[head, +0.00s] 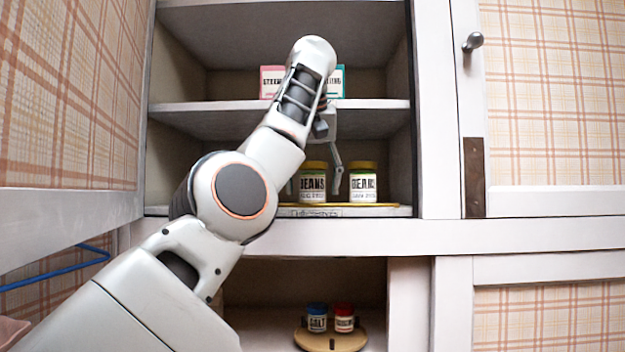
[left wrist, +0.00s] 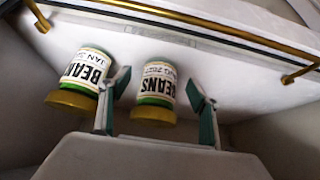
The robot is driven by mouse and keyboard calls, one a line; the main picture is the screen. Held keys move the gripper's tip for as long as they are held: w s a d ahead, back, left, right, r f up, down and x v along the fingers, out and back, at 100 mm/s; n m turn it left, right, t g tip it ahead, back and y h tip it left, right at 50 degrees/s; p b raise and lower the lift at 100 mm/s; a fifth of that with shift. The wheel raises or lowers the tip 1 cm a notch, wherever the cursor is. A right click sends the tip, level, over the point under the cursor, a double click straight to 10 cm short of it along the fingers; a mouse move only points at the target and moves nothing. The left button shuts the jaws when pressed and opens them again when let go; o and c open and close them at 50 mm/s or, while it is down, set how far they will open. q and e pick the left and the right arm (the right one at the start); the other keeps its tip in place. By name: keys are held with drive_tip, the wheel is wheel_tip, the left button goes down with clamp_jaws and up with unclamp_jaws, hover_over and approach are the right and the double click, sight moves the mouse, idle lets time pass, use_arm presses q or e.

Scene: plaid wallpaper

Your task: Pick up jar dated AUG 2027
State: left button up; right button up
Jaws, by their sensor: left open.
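Two jars with yellow lids, green bands and white BEANS labels stand on the middle shelf. The left one in the head view (head: 313,183) shows upside down in the left wrist view (left wrist: 155,88), where its partly hidden date line seems to read AUG 2027. The other jar (head: 362,184), in the left wrist view (left wrist: 82,80), shows JAN and a cut-off year. My left gripper (head: 314,187) is open, with one finger on each side of the AUG jar; in the left wrist view its fingers (left wrist: 158,84) stand apart from the jar. My right gripper is not in view.
A brass rail (left wrist: 180,15) runs along the shelf's front edge. The JAN jar stands just beside one finger. Boxes (head: 271,82) stand on the shelf above. Below, a salt jar (head: 317,318) and a red-lidded jar (head: 344,318) stand on a round wooden tray (head: 331,341).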

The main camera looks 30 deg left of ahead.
sight(312, 192)
use_arm(q)
drive_tip(key=shift+w+a+r+p, duration=0.15)
drive_tip(key=shift+w+a+p, duration=0.4)
drive_tip(key=shift+w+p, duration=0.35)
drive_tip(key=shift+x, duration=1.2)
drive_tip(key=shift+w+a+f, duration=0.1)
drive_tip(key=shift+w+f, duration=0.05)
drive_tip(key=shift+f, duration=0.15)
drive_tip(key=shift+w+f, duration=0.15)
drive_tip(key=shift+f, duration=0.05)
drive_tip(key=c, duration=1.3)
drive_tip(key=shift+r, duration=0.1)
drive_tip(key=shift+c, duration=0.5)
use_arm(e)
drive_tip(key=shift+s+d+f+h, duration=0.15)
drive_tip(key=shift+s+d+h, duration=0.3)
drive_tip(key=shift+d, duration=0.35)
use_arm(q)
drive_tip(key=shift+a, duration=0.1)
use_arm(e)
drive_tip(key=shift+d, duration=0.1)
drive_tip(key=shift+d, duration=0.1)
